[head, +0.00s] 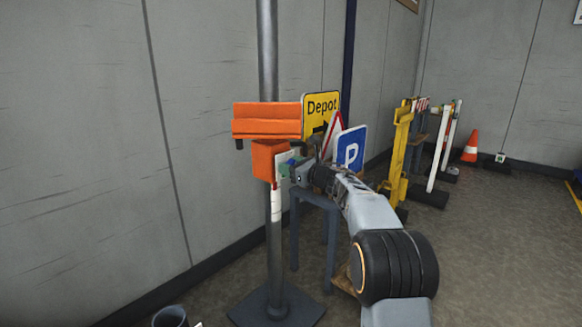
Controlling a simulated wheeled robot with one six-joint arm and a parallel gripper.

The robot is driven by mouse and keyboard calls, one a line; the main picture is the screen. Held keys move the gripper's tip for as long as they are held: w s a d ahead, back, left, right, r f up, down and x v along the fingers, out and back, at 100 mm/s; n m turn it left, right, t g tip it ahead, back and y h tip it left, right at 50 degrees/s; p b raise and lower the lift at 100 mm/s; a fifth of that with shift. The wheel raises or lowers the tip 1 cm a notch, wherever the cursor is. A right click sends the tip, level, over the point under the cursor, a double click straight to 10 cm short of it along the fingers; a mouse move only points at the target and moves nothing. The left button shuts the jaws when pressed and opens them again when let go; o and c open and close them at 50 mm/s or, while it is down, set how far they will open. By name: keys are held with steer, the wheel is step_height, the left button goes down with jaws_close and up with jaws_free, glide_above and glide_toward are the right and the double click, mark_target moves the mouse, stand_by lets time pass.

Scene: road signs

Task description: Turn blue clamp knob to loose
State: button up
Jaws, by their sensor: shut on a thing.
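An orange clamp (267,160) sits on a grey upright post (267,50), with a broad orange bracket (266,120) at its top. A small bit of blue, which looks like the clamp knob (297,160), shows at the clamp's right side beside a pale plate (284,157). My gripper (291,170) reaches in from the right and is shut on the knob. The fingers and most of the knob are small and partly hidden, so the knob's angle cannot be read.
A yellow Depot sign (321,112), a red-edged triangular sign (331,134) and a blue P sign (350,149) stand close behind my gripper. A dark stand (296,235) is below. Barriers (398,155) and an orange cone (470,147) stand farther right.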

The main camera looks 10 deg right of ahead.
steer(key=shift+n, duration=0.9)
steer(key=o, duration=0.9)
steer(key=p+v, duration=0.2)
steer(key=v, duration=1.2)
steer(key=shift+r, duration=0.1)
